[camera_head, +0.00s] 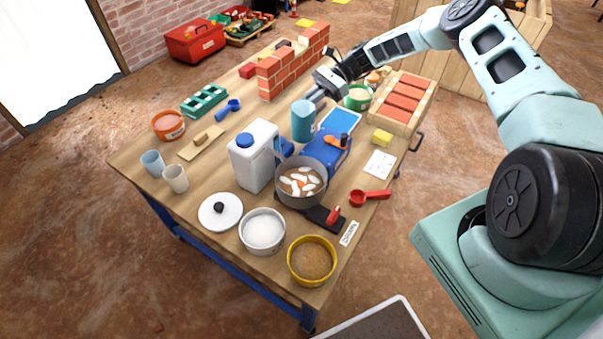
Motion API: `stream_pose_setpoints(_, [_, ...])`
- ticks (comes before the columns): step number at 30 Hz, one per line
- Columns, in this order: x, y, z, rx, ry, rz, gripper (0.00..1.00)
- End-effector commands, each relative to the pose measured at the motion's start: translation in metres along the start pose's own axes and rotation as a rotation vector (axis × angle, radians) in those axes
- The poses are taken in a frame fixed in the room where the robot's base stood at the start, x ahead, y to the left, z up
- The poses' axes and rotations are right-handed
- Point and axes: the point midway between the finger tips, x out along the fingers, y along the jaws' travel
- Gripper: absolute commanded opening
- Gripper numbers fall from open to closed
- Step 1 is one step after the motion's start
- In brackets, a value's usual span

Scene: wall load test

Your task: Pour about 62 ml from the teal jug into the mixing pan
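The teal jug (302,124) stands upright near the middle of the workbench, in front of the small brick wall. My gripper (314,97) reaches in from the upper right, with its fingers at the jug's upper right side. The jug hides part of the fingertips, so I cannot tell whether they touch it or are closed. The mixing pan (289,197) is a grey pan holding white pieces in a brownish mix. It is nearer the camera than the jug, beside the blue device (318,150). The jug's contents are hidden.
A white canister (251,160) with a blue cap stands left of the pan. A white lid (220,211), a pot of white powder (263,230) and a yellow-rimmed bowl (312,262) are in front. The brick wall (290,68) stands behind the jug. A red scoop (369,197) lies right.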

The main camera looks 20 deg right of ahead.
Motion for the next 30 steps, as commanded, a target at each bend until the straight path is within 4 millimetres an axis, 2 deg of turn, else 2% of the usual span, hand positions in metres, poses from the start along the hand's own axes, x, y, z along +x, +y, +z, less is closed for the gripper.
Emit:
stream_pose_setpoints(12, [-0.003,0.013,0.028,-0.135,0.095,-0.057,0.00])
stream_pose_setpoints(30, [0.012,0.051,0.056,-0.435,0.309,-0.187,0.00])
